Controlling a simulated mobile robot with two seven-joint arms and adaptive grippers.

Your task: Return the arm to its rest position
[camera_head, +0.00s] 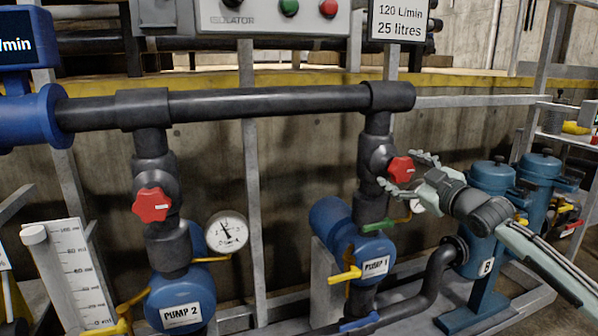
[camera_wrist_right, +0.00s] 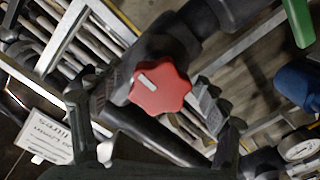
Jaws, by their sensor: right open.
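My right gripper (camera_head: 398,171) comes in from the right in the head view, with its fingers spread. It is in front of the red star-shaped handwheel (camera_head: 401,170) on the pipe above Pump 1 (camera_head: 375,266). One finger shows above the handwheel and the other below it. In the right wrist view the red handwheel (camera_wrist_right: 160,88) lies between and beyond the two dark fingers, with no clear contact. Nothing is held. My left gripper is in neither view.
A second red handwheel (camera_head: 152,205) is above Pump 2 (camera_head: 181,312). A black pipe (camera_head: 250,103) runs across above both. A gauge (camera_head: 227,232) sits between the pumps. Blue canisters (camera_head: 493,176) stand close to my right arm. A control panel (camera_head: 272,20) is at the top.

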